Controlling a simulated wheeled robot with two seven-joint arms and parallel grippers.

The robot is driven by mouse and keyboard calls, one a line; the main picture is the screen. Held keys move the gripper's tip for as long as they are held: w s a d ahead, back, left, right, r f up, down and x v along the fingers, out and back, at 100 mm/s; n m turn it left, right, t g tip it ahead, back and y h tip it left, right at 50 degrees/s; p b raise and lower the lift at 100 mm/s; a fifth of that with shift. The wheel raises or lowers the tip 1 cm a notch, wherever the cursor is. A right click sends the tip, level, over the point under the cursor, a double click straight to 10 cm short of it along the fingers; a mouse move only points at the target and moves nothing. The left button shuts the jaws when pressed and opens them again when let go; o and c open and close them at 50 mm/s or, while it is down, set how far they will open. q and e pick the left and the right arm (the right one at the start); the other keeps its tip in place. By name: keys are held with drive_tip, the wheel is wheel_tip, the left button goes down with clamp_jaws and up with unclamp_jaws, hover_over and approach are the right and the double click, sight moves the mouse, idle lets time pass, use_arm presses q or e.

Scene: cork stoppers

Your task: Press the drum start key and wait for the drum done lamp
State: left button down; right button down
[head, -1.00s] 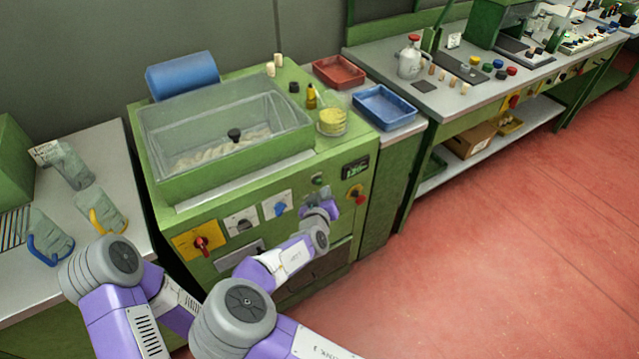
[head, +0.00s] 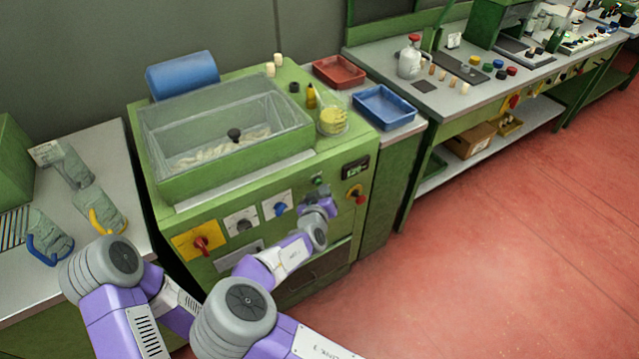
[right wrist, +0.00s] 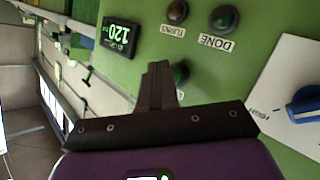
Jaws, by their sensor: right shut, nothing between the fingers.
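The green drum machine (head: 225,265) has a clear-lidded trough on top. My right gripper (head: 326,200) is at its front panel, beside the dark display (head: 355,168). In the right wrist view the right gripper (right wrist: 157,70) is shut and empty, its fingertips near a green round key (right wrist: 181,73) that they partly cover. The key's label is hidden, and I cannot tell whether the fingers touch it. The lamp labelled DONE (right wrist: 223,18) is dark green and looks unlit. A dark lamp labelled TURNS (right wrist: 177,12) is beside it. My left gripper is out of view.
A blue-handled switch (head: 278,208), a black knob (head: 243,222) and a red rotary switch (head: 202,245) are on the same panel. A red button (head: 359,198) is right of the gripper. Red (head: 340,71) and blue (head: 386,106) trays stand to the right.

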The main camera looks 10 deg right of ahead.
drive_tip(key=shift+w+a, duration=0.15)
drive_tip(key=shift+w, duration=0.25)
idle(0.4)
idle(0.4)
drive_tip(key=shift+s+d, duration=0.3)
drive_tip(key=shift+s, duration=0.5)
drive_tip(key=s, duration=0.1)
drive_tip(key=s+d, duration=0.1)
drive_tip(key=s, duration=0.2)
drive_tip(key=shift+s+d, duration=0.35)
drive_tip(key=shift+f, duration=0.1)
idle(0.4)
